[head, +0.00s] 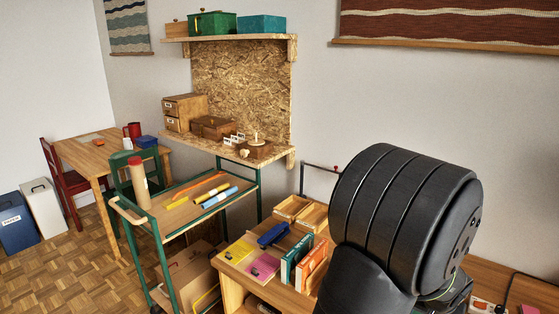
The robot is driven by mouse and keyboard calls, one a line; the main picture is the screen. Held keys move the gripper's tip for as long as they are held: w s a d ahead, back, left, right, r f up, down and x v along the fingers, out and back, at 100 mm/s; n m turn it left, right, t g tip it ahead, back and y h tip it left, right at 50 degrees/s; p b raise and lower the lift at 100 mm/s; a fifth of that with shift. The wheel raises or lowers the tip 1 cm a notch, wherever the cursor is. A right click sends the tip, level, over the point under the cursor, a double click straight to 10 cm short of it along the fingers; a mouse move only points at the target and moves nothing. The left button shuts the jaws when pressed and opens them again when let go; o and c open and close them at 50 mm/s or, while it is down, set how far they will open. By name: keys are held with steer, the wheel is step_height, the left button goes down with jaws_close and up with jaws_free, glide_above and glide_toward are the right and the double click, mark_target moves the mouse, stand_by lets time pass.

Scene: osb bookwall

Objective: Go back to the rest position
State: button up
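A large black rounded link of my own arm (405,225) fills the right foreground. It hides part of the low wooden cabinet (233,289) and the wall behind it. A small dark grey part of mine shows at its lower right edge. No gripper fingers can be made out in this view, so I cannot see what they are doing. No object is seen in contact with the visible arm.
Upright books (297,262), a blue stapler-like object (272,235), yellow and pink booklets and wooden trays (292,207) crowd the cabinet top beside my arm. A green-framed trolley (186,207) stands left of it, below an OSB shelf (232,146). The parquet floor (70,262) is open at left.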

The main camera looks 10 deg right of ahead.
steer(key=x, duration=1.2)
step_height(320, 180, up, 4)
steer(key=shift+r, duration=0.2)
steer(key=s+r, duration=0.7)
steer(key=s, duration=0.5)
steer(key=w+d+f, duration=0.1)
steer(key=w+f, duration=0.1)
steer(key=w, duration=1.3)
steer(key=w+d+f, duration=0.1)
steer(key=w+f, duration=0.2)
steer(key=w, duration=1.3)
steer(key=shift+w+d, duration=0.3)
steer(key=shift+d, duration=0.05)
